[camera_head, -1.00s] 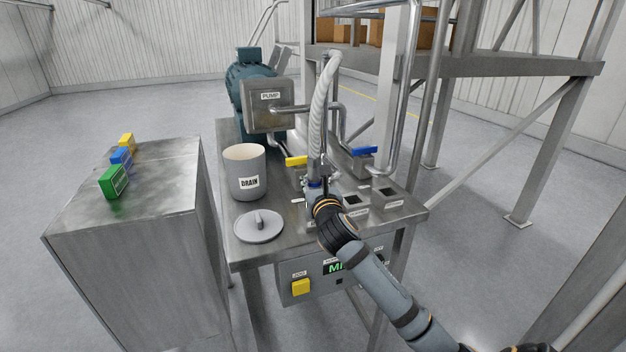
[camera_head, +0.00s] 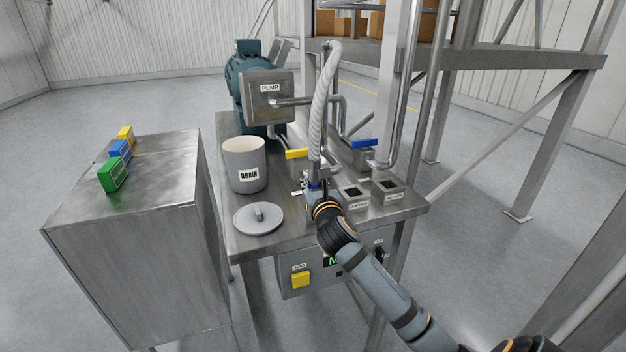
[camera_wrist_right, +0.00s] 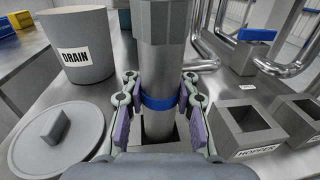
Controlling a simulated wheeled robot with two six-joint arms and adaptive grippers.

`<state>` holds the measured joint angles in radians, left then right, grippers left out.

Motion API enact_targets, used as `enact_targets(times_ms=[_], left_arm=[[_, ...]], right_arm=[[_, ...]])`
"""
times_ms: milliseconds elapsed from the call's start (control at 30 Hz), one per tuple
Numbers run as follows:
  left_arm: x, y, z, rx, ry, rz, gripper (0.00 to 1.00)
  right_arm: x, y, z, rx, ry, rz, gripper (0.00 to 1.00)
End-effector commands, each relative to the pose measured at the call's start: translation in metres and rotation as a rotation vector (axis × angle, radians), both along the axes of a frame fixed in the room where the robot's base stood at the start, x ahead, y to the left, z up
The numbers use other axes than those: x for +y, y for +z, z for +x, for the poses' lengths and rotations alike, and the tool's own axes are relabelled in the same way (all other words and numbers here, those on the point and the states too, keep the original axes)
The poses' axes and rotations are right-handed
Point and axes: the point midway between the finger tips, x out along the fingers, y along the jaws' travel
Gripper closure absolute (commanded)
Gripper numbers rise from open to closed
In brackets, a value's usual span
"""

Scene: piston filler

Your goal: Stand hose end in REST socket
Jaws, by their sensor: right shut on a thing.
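My right gripper (camera_head: 318,188) is shut on the metal hose end (camera_wrist_right: 158,122) at its blue band, with one finger on each side. The hose end is upright. The grey ribbed hose (camera_head: 322,105) rises from it and bends over at the top. In the right wrist view, the tip reaches the dark square opening of a socket (camera_wrist_right: 183,132) below the gripper. I cannot tell how deep it sits, and the gripper hides this socket's label. To the right stand the HOPPER socket (camera_wrist_right: 240,127) and another square socket (camera_head: 387,190), both empty. My left gripper is not in view.
A grey DRAIN pot (camera_head: 245,160) and its round lid (camera_head: 258,219) are left of the gripper on the steel table. Yellow (camera_head: 297,154) and blue (camera_head: 362,143) valve handles, pipes and the PUMP box (camera_head: 268,105) stand behind. A cabinet (camera_head: 165,170) bears coloured blocks.

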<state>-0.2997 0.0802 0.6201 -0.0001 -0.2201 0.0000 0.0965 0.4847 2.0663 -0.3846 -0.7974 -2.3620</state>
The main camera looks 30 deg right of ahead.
Motion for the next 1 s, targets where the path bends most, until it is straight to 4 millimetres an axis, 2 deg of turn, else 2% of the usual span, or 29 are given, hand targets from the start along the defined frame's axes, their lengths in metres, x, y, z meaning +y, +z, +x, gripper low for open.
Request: enact_targets(times_ms=[233, 600, 833, 867, 1000], left_arm=[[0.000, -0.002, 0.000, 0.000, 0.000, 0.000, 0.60], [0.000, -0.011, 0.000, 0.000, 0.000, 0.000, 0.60], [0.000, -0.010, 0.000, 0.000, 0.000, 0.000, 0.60], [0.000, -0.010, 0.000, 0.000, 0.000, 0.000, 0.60], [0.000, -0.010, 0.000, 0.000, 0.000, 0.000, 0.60]], right_arm=[[0.000, -0.002, 0.000, -0.001, 0.000, 0.000, 1.00], [0.000, -0.022, 0.000, -0.001, 0.000, -0.001, 1.00], [0.000, -0.021, 0.000, -0.002, 0.000, -0.001, 1.00], [0.000, -0.021, 0.000, -0.002, 0.000, -0.001, 0.74], [0.000, -0.022, 0.000, -0.001, 0.000, 0.000, 0.55]])
